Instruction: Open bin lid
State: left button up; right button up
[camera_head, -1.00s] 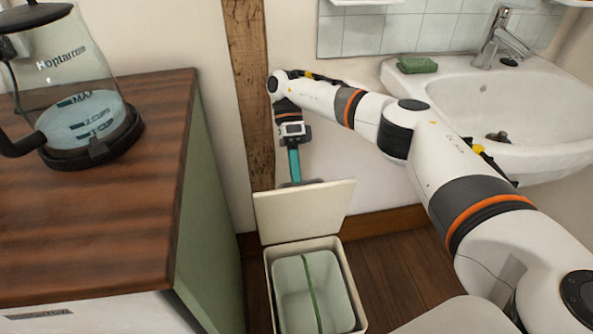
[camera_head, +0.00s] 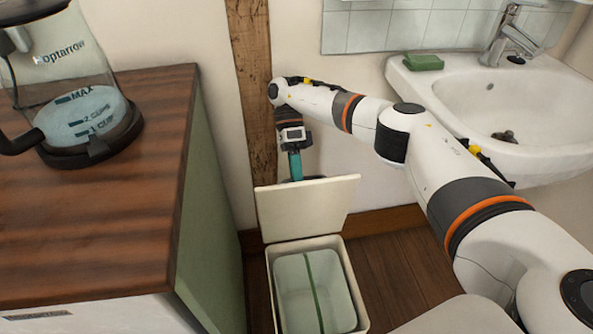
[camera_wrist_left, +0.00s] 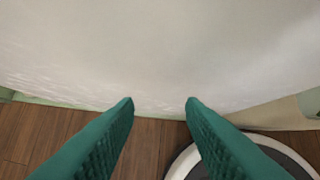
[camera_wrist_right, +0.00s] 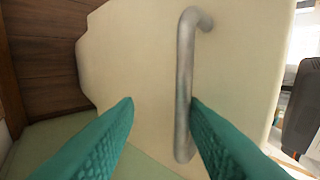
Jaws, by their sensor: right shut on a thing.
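The bin (camera_head: 352,281) is a cream box on the floor with a pale inner bucket (camera_head: 295,290) marked by a green strip. Its cream lid (camera_head: 310,208) stands raised at the back edge, leaving the bucket exposed. My right gripper (camera_head: 296,178) points down behind the lid's top edge, its fingertips hidden there. In the right wrist view a grey bar handle (camera_wrist_right: 185,80) on a cream panel lies between the teal fingers, against the right finger; the gripper is shut on it. My left gripper (camera_wrist_left: 160,103) is open and empty, facing a pale surface, and is outside the head view.
A wooden-topped green cabinet (camera_head: 110,200) with a glass kettle (camera_head: 80,105) stands close left of the bin. A wooden post (camera_head: 252,100) and wall are behind. A sink (camera_head: 500,110) with green soap (camera_head: 423,62) is at right. Bare floor (camera_head: 390,260) lies right of the bin.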

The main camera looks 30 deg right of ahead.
jog(key=shift+d, duration=0.15)
dwell(0.3)
